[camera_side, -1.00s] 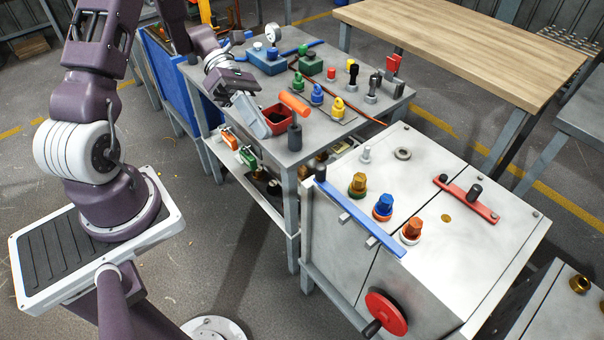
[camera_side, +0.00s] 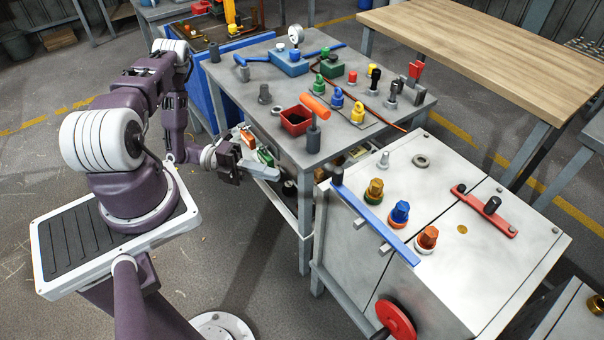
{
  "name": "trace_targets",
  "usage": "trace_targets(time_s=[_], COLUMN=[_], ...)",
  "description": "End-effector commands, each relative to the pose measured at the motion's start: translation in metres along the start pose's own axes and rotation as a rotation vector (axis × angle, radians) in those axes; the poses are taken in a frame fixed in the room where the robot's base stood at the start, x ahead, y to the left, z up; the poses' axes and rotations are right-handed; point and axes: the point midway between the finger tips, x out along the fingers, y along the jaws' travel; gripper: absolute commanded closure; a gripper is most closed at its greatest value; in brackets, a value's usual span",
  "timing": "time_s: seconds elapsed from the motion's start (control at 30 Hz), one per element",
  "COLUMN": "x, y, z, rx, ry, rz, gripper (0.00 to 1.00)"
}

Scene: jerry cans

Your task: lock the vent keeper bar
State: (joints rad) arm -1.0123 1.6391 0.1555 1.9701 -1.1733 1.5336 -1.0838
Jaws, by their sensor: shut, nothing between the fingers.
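Two bars lie on the light grey cabinet (camera_side: 452,262); I cannot tell which is the vent keeper bar. The blue bar (camera_side: 368,217) runs along the left edge, with a dark knob (camera_side: 337,177) at its far end, beside two small grey blocks. The red bar (camera_side: 472,202) lies on the right part of the top, across a seam, with a black knob (camera_side: 492,205) on it. My gripper (camera_side: 272,173) is shut and empty, low beside the left side of the grey workbench, well away from both bars. Its grey fingers point right.
A red handwheel (camera_side: 396,319) sticks out of the cabinet front. The workbench (camera_side: 262,110) holds a red bin (camera_side: 296,121) and several fittings.

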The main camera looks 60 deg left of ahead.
Motion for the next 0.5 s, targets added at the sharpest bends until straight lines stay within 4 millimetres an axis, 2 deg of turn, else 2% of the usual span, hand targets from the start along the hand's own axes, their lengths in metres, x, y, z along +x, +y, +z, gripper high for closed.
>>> trace_targets(time_s=[0.43,0.5], x=[0.094,0.103], y=[-0.001,0.000], z=[-0.002,0.008], rx=[0.000,0.004], ry=[0.006,0.004], rz=[-0.002,0.000], gripper=[1.00,1.00])
